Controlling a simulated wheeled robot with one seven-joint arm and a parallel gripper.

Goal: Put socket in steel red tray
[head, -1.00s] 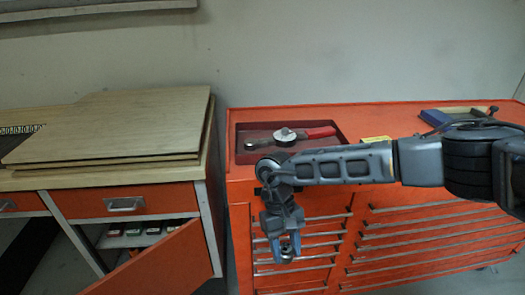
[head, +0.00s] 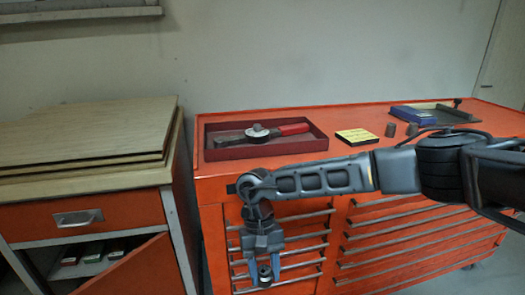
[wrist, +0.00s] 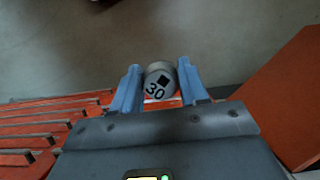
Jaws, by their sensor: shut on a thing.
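My gripper (head: 265,272) points down in front of the red cabinet's drawers, below the level of its top. It is shut on a grey steel socket (wrist: 160,82) marked "30" with a black square, held between the two blue fingers in the wrist view. In the head view the socket is only a small dark shape between the fingertips. The dark red tray (head: 225,154) sits on the cabinet top at its left end, above and behind my gripper. A ratchet wrench (head: 258,131) with a red handle lies in the tray.
On the red cabinet top (head: 350,114), right of the tray, are a yellow block (head: 357,137), small grey cylinders (head: 391,130) and a blue box (head: 412,115). A wooden-topped bench (head: 70,150) with an open orange door (head: 140,270) stands at left.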

